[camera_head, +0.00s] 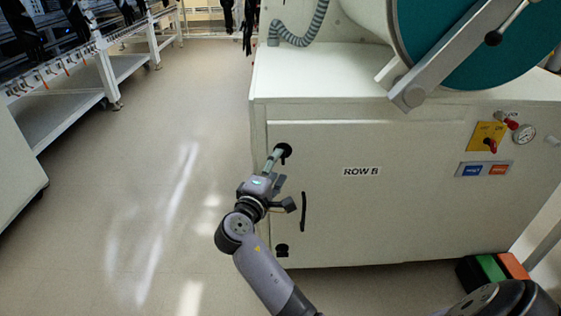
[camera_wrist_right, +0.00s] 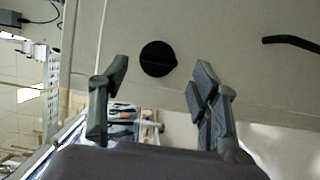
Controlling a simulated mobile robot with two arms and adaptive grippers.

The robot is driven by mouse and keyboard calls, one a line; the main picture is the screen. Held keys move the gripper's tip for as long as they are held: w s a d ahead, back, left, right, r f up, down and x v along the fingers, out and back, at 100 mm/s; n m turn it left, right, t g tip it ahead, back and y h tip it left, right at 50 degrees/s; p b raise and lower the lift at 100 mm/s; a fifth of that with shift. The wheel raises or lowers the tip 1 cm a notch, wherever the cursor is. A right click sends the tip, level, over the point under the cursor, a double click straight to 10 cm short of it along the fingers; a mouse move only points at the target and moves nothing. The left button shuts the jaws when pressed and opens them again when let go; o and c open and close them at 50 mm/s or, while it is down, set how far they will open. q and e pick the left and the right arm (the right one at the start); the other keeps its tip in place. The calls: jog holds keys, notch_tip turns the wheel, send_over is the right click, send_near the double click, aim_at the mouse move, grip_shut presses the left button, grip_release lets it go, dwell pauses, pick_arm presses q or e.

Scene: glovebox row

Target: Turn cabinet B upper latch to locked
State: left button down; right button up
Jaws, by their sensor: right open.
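The white cabinet (camera_head: 400,215) is marked "ROW B". Its upper latch (camera_head: 284,150) is a black knob near the door's upper left corner. The lower latch (camera_head: 282,250) sits near the door's lower left corner. My right gripper (camera_head: 280,178) is open and empty at the door's left side, one finger close by the upper latch. In the wrist view a round black knob (camera_wrist_right: 158,58) lies beyond and between the spread fingers of the right gripper (camera_wrist_right: 158,78). I cannot tell whether a finger touches it or which way the latch is turned. My left gripper is out of view.
A black door handle (camera_head: 303,212) stands just right of my gripper and also shows in the wrist view (camera_wrist_right: 292,42). A gauge (camera_head: 524,134) and red valves are at the cabinet's right. The floor (camera_head: 130,200) to the left is clear.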

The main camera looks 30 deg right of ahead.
jog(key=v, duration=0.8)
